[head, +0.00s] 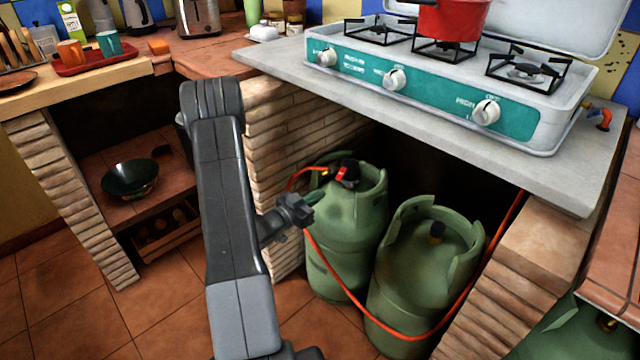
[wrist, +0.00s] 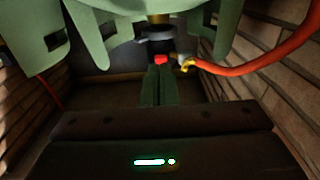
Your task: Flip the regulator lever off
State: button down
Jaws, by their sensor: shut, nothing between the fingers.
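The regulator (head: 351,166) is a black fitting on top of the left green gas cylinder (head: 345,235), inside its collar. Its red lever (head: 342,175) shows on the near side. In the wrist view the regulator (wrist: 157,46) is at the top middle, with the red lever (wrist: 161,59) just beyond my fingertips. My gripper (head: 319,198) is at the collar's front left, below the lever. In the wrist view my gripper (wrist: 158,70) is shut and empty, its tips very close to the lever. I cannot tell whether they touch.
An orange hose (wrist: 250,65) leaves the regulator's side. A second green cylinder (head: 420,270) stands close on the right. Brick walls (head: 275,150) flank the alcove, and the counter slab (head: 560,175) with the teal-fronted stove (head: 430,85) overhangs it.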

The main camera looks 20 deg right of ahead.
jog(key=shift+s+a+f, duration=0.15)
jog(key=shift+a+f, duration=0.15)
jog(key=shift+f, duration=0.3)
jog(key=shift+s+a+f, duration=0.1)
jog(key=shift+a+f, duration=0.15)
jog(key=shift+f, duration=0.3)
jog(key=shift+r, duration=0.1)
